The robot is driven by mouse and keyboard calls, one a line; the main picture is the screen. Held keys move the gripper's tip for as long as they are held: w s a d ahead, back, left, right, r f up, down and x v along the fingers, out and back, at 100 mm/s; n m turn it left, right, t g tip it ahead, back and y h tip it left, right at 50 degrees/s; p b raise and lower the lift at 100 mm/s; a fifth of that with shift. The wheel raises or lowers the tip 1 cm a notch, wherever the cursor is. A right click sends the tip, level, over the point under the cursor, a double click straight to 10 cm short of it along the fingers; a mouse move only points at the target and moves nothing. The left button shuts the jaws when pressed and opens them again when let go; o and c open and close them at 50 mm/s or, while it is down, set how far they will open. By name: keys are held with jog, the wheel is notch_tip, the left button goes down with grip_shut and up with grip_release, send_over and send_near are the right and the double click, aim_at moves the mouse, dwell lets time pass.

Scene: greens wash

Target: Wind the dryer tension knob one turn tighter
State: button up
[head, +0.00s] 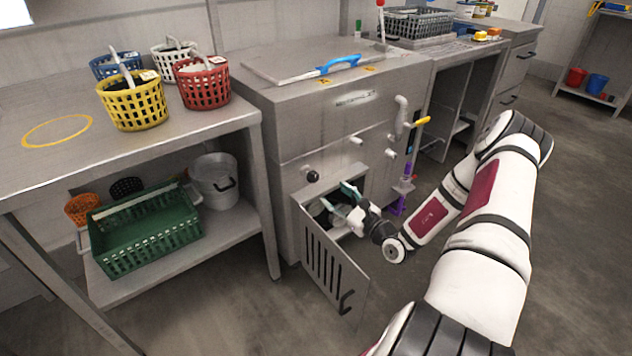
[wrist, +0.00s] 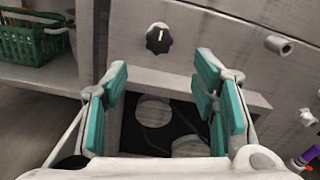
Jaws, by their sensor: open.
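The black dryer knob (wrist: 158,40) sits on the grey front panel of the machine, with a pale pointer mark on it. It also shows in the head view (head: 312,176), left of my gripper. My gripper (head: 348,190) is open and empty in front of the machine, near the open compartment. In the wrist view its teal-padded fingers (wrist: 163,85) stand wide apart, with the knob beyond and above the gap between them. The fingers are apart from the knob. No label beside the knob is readable.
A slotted door (head: 330,262) hangs open below the knob, close under my gripper. Short pipe stubs (head: 357,140) and a yellow-handled tap (head: 420,121) stick out of the front. A steel table (head: 225,130) with baskets stands left. A green crate (head: 146,238) sits on its shelf.

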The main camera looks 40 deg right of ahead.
aim_at(315, 179)
jog(key=w+b, duration=0.1)
jog(key=w, duration=0.2)
jog(key=w+b, duration=0.1)
jog(key=w, duration=0.3)
jog(key=w+b, duration=0.1)
jog(key=w, duration=0.3)
jog(key=shift+a, duration=0.25)
jog(key=shift+s, duration=0.1)
jog(key=c, duration=1.2)
